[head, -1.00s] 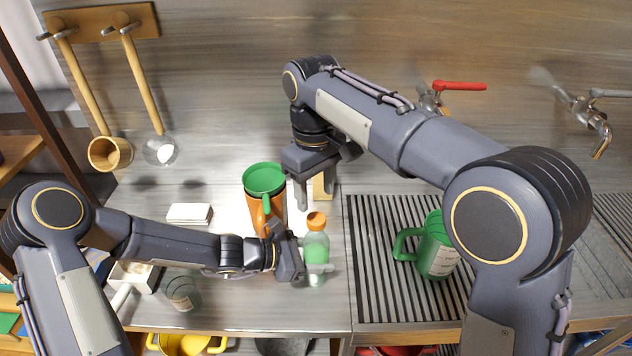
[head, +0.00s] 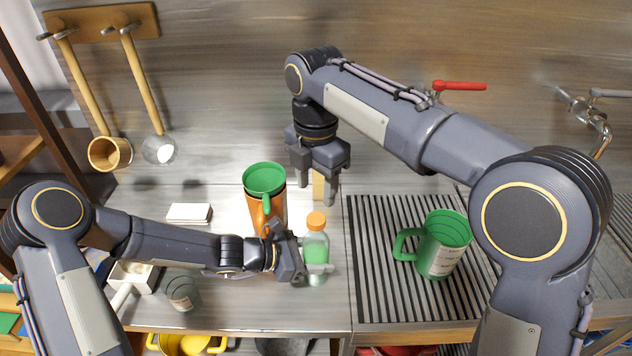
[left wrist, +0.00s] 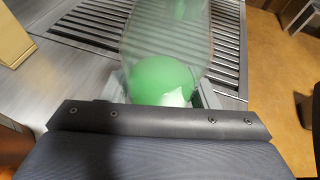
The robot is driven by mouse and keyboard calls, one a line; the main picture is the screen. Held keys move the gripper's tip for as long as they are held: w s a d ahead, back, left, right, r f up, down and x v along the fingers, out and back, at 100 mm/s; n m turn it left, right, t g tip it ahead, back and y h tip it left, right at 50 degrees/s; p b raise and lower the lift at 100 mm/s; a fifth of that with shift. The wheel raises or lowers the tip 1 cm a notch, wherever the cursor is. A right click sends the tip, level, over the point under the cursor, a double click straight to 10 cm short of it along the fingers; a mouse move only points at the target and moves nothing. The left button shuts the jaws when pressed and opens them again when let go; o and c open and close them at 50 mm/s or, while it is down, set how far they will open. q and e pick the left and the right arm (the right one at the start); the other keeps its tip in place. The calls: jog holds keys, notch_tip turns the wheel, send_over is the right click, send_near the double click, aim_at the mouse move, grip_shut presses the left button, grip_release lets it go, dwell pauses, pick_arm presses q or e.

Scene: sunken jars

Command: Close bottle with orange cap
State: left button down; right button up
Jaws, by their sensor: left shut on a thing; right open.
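A clear bottle with green contents (head: 317,252) stands on the steel counter. The orange cap (head: 316,221) sits at the top of its neck; I cannot tell whether it is tight. My left gripper (head: 310,270) is shut on the bottle's lower body from the left. In the left wrist view the bottle (left wrist: 162,75) is between the fingers, and its top is out of frame.
An orange mug with green inside (head: 264,180) stands just left of the bottle, near both grippers. A green mug (head: 440,250) stands on the slatted drainer (head: 375,300) at right. A white block (head: 189,213) and a glass jar (head: 181,290) are at left.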

aim_at(316, 218)
jog(key=shift+f, duration=4.05)
